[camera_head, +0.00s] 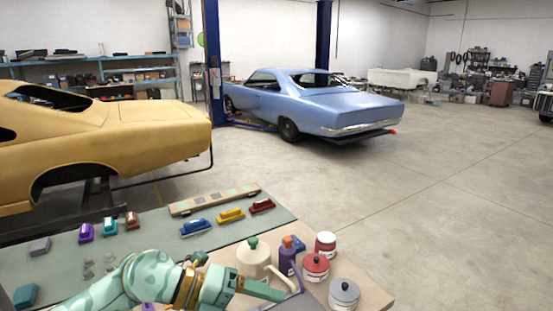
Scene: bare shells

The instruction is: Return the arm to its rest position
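My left arm comes in from the lower left, green with a gold band. Its gripper (264,291) is low over the front of the workbench (362,274), just in front of the cream pot with a green knob (253,258). One green finger shows, pointing right; the other finger is not clear, so I cannot tell whether it is open or shut. I see nothing clearly held in it. My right gripper is not in view.
A purple bottle (287,256), a red-and-white jar (326,244), a red jar (316,267) and a grey jar (344,294) stand close to the gripper. Several coloured blocks sit on the green mat (160,222). A yellow car shell (110,135) and a blue one (320,105) stand beyond.

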